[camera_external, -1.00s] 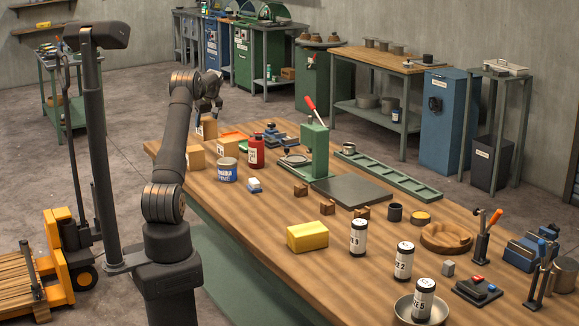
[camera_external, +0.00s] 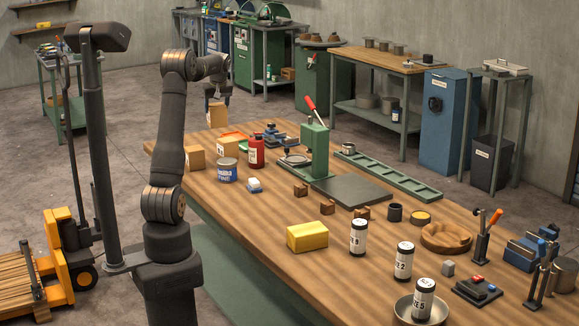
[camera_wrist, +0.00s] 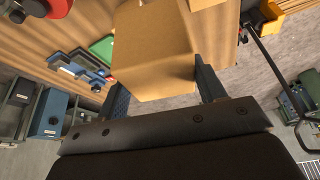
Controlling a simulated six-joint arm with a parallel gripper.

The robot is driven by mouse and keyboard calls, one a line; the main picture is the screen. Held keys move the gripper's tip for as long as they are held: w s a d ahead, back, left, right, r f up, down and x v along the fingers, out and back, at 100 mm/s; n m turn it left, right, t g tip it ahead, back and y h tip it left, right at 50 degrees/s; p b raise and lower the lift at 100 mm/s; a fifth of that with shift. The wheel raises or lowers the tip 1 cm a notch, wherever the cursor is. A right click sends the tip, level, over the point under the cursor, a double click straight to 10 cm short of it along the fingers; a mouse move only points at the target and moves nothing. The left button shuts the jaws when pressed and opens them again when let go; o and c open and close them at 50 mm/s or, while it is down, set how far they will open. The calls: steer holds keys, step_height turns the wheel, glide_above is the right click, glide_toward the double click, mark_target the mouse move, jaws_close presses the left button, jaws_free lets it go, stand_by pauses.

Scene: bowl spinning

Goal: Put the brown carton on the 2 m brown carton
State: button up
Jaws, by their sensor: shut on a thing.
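My gripper (camera_external: 217,95) is shut on a brown carton (camera_external: 216,114) and holds it upright, raised at the far left end of the wooden table. In the wrist view the same carton (camera_wrist: 155,50) sits between the two fingers. The labels are too small to read, so I cannot tell which is the 2 m carton. The held carton is apart from both.
A green press (camera_external: 315,150) with a red handle stands to the right. A yellow block (camera_external: 307,237) lies nearer the front.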

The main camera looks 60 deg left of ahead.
steer(key=s+d+r+m, duration=0.2)
steer(key=s+d, duration=0.2)
steer(key=d, duration=0.2)
steer(key=shift+t, duration=0.5)
steer(key=shift+s+a+f, duration=0.85)
steer(key=shift+a+f, duration=0.7)
steer(key=shift+f, duration=0.2)
steer(key=shift+s+a+f, duration=0.9)
steer(key=shift+a+f, duration=0.65)
steer(key=shift+f, duration=0.15)
steer(key=shift+s+a+f, duration=0.85)
steer(key=shift+a+f, duration=0.7)
steer(key=shift+f, duration=0.2)
steer(key=shift+f, duration=0.15)
steer(key=o, duration=1.1)
steer(key=v, duration=1.2)
steer(key=shift+a+r, duration=0.1)
steer(key=shift+r, duration=0.1)
